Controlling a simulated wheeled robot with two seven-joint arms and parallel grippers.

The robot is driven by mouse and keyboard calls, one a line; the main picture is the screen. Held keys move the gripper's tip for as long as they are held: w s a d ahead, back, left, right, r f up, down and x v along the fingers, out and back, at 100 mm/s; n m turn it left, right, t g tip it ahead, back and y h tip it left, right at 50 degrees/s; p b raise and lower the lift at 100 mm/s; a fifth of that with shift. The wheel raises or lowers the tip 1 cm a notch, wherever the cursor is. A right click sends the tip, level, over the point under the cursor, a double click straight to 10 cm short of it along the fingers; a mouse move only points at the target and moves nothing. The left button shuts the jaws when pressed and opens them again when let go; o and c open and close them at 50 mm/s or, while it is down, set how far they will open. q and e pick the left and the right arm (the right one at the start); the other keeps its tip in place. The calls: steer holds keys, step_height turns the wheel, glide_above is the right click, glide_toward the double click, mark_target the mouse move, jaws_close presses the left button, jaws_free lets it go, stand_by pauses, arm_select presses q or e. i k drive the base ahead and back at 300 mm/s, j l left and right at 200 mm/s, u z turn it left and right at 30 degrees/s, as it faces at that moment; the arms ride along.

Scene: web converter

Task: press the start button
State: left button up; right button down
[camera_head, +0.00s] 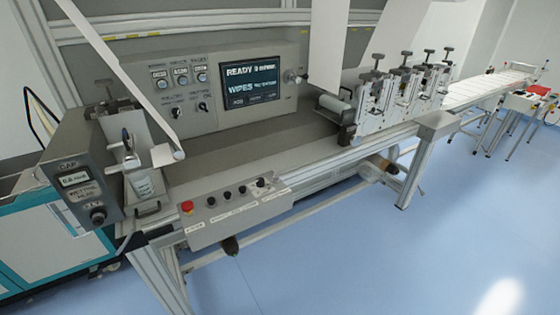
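A grey front control panel (240,205) is fixed along the near edge of the machine bench. It carries a red button (187,206) at its left end and several dark round buttons or knobs (227,195) in a row to the right. Small white labels run below them. They are too small to read, so I cannot tell which is the start button. Behind stands a console with a lit screen (250,81) reading "READY" and "WIPES". Neither of my grippers shows in the head view.
A grey gauge unit (82,180) stands at the left, beside a teal and white cabinet (70,250). White web material (328,45) hangs above the bench. Slitting stations (405,90) and a conveyor (490,88) extend right. The blue floor (400,260) in front is clear.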

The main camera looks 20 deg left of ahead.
mark_target(211, 201)
steer(key=u, duration=1.25)
